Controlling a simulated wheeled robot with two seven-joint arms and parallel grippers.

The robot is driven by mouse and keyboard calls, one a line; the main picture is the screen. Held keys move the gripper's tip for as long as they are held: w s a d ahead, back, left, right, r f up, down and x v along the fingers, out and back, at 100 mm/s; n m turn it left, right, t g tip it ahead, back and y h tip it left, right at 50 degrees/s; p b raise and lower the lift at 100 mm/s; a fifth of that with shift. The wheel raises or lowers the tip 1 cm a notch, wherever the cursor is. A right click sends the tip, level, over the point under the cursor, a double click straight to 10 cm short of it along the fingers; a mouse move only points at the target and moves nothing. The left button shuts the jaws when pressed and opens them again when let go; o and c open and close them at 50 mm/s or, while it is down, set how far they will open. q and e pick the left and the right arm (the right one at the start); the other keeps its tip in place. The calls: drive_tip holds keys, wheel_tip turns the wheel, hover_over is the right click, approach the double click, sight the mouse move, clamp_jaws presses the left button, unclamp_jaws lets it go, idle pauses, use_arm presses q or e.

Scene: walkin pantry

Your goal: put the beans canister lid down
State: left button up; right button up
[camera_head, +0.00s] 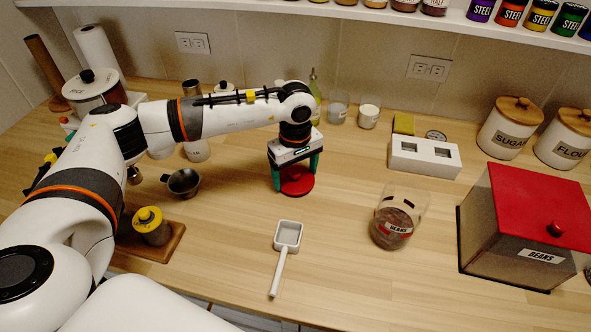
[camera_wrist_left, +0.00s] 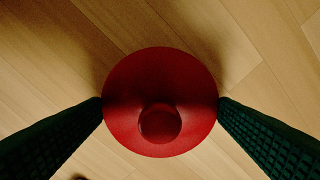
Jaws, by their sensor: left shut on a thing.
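The beans canister lid (camera_head: 297,186) is a round red disc with a knob on top. My left gripper (camera_head: 295,180) points down and is shut on its rim from two opposite sides. In the left wrist view the lid (camera_wrist_left: 160,85) sits level between the two dark green fingertips (camera_wrist_left: 160,100), knob towards the camera. The lid is at or just above the wooden counter; I cannot tell if it touches. A clear canister labelled BEANS (camera_head: 391,231) stands open to the right, dark contents inside. My right gripper is not in view.
A white-handled scoop (camera_head: 287,238) lies in front of the lid. A red-topped BEANS bin (camera_head: 532,225) stands at right. A white two-hole block (camera_head: 424,158) is behind the canister. A dark metal cup (camera_head: 184,183) is to the left. Counter around the lid is clear.

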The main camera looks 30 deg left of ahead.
sight(296, 172)
use_arm(q)
drive_tip(key=shift+f, duration=0.2)
drive_tip(key=o, duration=0.9)
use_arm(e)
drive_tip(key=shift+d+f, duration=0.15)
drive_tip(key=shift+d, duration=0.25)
use_arm(q)
drive_tip(key=shift+r, duration=0.2)
drive_tip(key=shift+r, duration=0.2)
wheel_tip(296, 172, up, 12)
drive_tip(key=b, duration=0.2)
drive_tip(key=shift+f, duration=0.15)
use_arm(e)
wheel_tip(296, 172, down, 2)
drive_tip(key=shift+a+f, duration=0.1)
